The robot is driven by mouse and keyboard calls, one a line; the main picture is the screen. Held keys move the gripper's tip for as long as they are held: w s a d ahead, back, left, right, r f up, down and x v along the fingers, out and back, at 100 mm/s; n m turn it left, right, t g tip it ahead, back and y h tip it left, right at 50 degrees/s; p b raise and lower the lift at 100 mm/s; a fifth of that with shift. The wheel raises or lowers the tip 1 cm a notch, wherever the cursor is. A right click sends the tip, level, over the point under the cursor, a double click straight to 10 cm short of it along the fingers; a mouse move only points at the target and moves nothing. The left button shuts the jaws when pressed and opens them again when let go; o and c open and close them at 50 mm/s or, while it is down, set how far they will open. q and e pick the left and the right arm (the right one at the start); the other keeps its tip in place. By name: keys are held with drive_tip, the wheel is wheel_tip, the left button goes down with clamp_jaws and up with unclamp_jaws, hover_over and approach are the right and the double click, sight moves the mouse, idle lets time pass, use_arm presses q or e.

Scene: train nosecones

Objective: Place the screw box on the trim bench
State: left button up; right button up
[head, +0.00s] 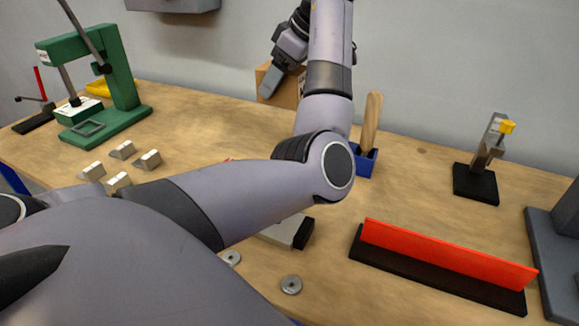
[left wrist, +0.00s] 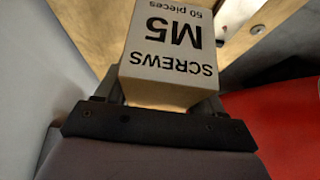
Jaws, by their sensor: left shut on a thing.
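The screw box (head: 289,92) is a light brown carton, partly hidden behind my left gripper (head: 272,78) in the head view. In the left wrist view the box (left wrist: 172,62) sits between the fingers, its label reading "SCREWS M5 50 pieces" upside down. My left gripper is shut on it. In the head view the box appears near the back edge of the wooden bench (head: 205,122), before the grey wall; I cannot tell if it touches the top. My left arm crosses the middle of the view and hides part of the bench. My right gripper is not in view.
A green press (head: 122,75) stands at the back left, with several small metal blocks (head: 148,160) before it. A blue holder (head: 366,161) with a wooden handle, a red strip (head: 445,252) on a black base, and a small clamp stand (head: 477,180) occupy the right.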

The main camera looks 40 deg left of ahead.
use_arm(q)
wheel_tip(320, 180, down, 19)
drive_tip(key=shift+r+b, duration=0.15)
drive_tip(key=shift+b, duration=0.4)
drive_tip(key=o, duration=1.5)
drive_tip(key=v, duration=1.2)
drive_tip(key=shift+s, duration=0.1)
